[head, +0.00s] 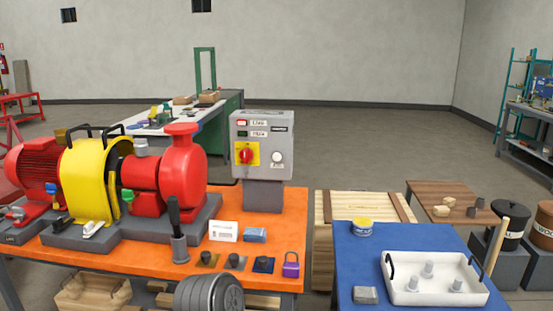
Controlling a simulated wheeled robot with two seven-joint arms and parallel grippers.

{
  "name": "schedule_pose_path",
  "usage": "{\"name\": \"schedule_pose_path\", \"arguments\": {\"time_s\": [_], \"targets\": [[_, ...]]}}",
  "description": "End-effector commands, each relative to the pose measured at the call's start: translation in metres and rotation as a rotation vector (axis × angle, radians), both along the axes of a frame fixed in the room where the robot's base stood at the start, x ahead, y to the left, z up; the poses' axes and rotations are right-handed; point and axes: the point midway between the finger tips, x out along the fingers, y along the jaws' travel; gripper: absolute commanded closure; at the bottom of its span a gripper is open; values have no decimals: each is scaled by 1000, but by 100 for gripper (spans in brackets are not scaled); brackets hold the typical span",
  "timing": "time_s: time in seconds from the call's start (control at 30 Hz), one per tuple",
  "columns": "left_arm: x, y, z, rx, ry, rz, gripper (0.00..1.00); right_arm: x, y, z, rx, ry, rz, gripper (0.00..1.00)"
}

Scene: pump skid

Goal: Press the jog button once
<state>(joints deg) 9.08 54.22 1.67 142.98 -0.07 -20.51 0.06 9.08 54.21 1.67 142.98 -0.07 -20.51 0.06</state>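The grey control box (262,130) stands on a pedestal at the back right of the orange bench (258,222). It carries a round white button (277,157) at its lower right, which may be the jog button; its small lettering is not readable. A red rotary switch on a yellow plate (246,154) sits to the left of it. Two small labelled windows (251,123) and a dark nameplate (280,129) are above. The front of the box is unobstructed.
The red pump (183,170) and the yellow coupling guard (88,183) stand left of the box. A dark upright lever (175,215), a white card (223,231) and a purple padlock (291,265) are in front. A blue table (400,238) with a white tray (432,294) is at right.

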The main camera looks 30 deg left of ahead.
Motion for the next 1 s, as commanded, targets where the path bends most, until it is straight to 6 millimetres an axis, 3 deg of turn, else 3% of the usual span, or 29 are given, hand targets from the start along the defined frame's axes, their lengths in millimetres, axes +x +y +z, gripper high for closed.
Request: {"name": "schedule_pose_path", "arguments": {"time_s": [0.43, 1.0], "targets": [[0, 0, 0, 0, 0, 0, 100, 0, 0, 0, 0, 0, 0, 64], [0, 0, 0, 0, 0, 0, 100, 0, 0, 0, 0, 0, 0, 64]]}}
